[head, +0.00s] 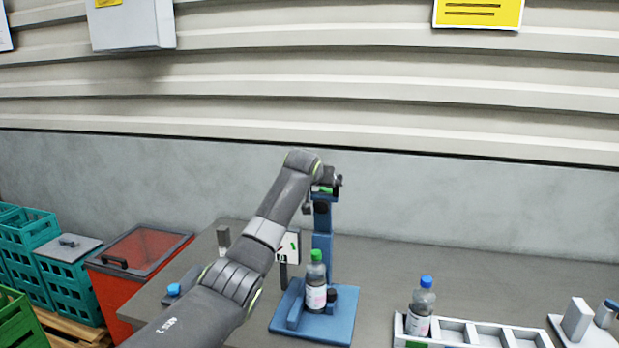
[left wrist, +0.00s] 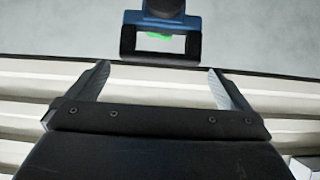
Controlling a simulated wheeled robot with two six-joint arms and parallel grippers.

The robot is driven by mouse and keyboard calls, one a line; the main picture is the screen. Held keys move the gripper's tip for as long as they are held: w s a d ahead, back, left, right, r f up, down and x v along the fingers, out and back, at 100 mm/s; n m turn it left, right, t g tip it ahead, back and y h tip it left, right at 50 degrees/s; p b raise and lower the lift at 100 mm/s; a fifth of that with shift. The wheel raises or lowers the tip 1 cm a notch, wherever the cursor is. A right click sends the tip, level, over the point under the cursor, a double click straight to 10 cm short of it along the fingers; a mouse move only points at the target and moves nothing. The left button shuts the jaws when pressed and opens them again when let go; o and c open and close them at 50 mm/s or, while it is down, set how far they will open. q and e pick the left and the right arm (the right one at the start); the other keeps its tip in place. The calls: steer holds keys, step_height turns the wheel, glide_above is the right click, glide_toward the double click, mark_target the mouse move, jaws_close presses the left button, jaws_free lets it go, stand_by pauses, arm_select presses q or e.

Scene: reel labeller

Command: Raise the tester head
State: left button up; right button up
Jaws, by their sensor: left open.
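The tester is a blue stand with a base (head: 340,325) and an upright column (head: 322,240) on the table. Its head, at the top of the column, is partly hidden by my left gripper (head: 335,182) in the head view. A bottle with a green cap (head: 316,282) stands upright on the base. In the left wrist view, a blue part of the tester with a dark rectangular frame (left wrist: 127,42) lies just beyond my open fingertips (left wrist: 159,72). A bit of green shows through the frame. Nothing is between the fingers. My right gripper is out of view.
A white rack (head: 480,333) holds a bottle with a blue cap (head: 423,300) at the right. A grey-white device (head: 580,322) stands further right. A red bin (head: 140,255) and teal crates (head: 75,275) are at the left. The wall (head: 450,200) rises behind the table.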

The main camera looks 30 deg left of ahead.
arm_select(q)
steer(key=b+v, duration=0.4)
steer(key=v, duration=0.7)
steer(key=shift+s, duration=0.35)
